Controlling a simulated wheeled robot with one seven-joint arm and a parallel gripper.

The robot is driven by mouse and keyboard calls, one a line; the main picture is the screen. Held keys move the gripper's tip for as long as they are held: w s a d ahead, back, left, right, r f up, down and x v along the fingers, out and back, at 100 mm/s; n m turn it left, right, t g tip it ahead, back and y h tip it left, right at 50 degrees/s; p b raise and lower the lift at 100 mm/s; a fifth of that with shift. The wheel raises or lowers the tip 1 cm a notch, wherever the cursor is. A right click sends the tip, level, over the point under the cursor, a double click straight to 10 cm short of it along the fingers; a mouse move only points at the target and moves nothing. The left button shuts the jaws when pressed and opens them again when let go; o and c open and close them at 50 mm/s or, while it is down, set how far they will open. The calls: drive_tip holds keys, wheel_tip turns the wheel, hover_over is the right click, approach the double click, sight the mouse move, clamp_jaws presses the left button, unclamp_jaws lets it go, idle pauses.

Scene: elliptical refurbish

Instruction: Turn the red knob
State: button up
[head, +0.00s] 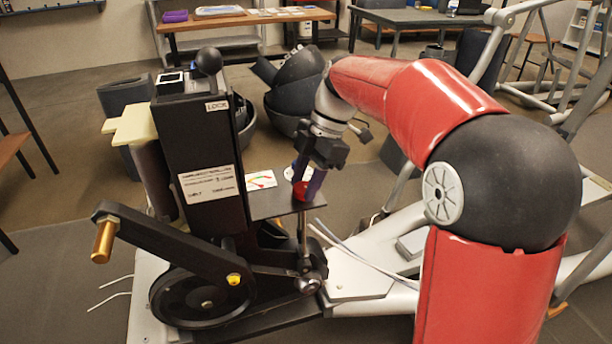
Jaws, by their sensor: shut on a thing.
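The red knob (300,190) sits on a small dark plate (268,204) at the right side of the black upright machine (198,150). My gripper (306,182) comes down from above with its fingers around the knob, shut on it. The fingers hide part of the knob. A gauge card with coloured marks (261,180) lies on the plate, left of the knob. A metal rod (304,235) runs down under the plate below the knob.
A crank arm with a brass handle (103,241) sticks out at the left front. A black ball-topped lever (209,62) stands on the machine's top. Grey frame tubes (370,285) lie below right. A wooden bench (240,20) stands behind.

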drive_tip(key=shift+w+n+g+h+p, duration=0.1)
drive_tip(key=shift+n+g+h+p, duration=0.45)
drive_tip(key=shift+n, duration=1.15)
drive_tip(key=o, duration=1)
drive_tip(key=p+v, duration=0.1)
drive_tip(key=v, duration=0.6)
drive_tip(key=shift+w+d+r, duration=0.1)
drive_tip(key=shift+d+r, duration=0.05)
drive_tip(key=shift+r, duration=0.15)
